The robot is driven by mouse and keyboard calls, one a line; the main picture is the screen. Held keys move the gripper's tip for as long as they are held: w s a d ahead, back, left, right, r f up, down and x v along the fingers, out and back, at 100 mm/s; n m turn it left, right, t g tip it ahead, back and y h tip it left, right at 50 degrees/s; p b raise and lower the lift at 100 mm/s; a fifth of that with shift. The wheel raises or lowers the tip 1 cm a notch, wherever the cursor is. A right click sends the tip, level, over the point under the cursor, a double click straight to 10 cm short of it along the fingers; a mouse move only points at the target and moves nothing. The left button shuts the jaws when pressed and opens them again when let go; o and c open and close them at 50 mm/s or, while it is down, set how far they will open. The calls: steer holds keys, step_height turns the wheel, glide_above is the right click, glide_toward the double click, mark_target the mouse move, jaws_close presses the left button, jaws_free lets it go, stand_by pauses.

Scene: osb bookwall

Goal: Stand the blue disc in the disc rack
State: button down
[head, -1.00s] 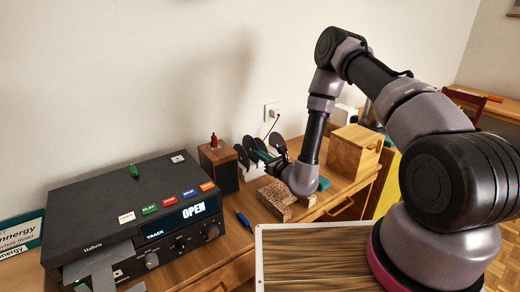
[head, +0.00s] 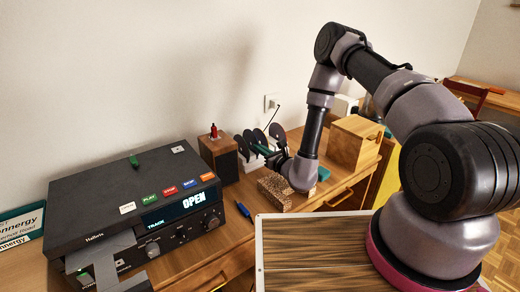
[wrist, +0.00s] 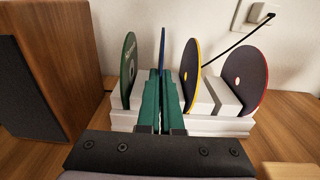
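The white disc rack (wrist: 222,125) stands on the wooden desk, straight ahead in the wrist view; in the head view it is mostly hidden behind the gripper and discs. The blue disc (wrist: 163,48) is upright and edge-on at the rack, between a green-rimmed dark disc (wrist: 129,66) on the left and a yellow-rimmed disc (wrist: 190,70) on the right. My gripper (wrist: 161,98) has its green fingers closed about the blue disc's near edge. The fingers hide the disc's lower part, so I cannot see how deep it sits in its slot.
A red-rimmed disc (wrist: 251,77) stands at the rack's right end. A wooden speaker (wrist: 50,65) is close on the left. A cork-like block (head: 275,190) lies in front, a wooden box (head: 352,143) to the right. The black player (head: 130,210) reads OPEN.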

steer(key=shift+f, duration=0.45)
stand_by(0.3)
steer(key=c, duration=1)
jaws_free()
steer(key=shift+s, duration=0.1)
steer(key=v, duration=1)
steer(key=shift+s+d, duration=0.2)
steer(key=shift+s, duration=0.05)
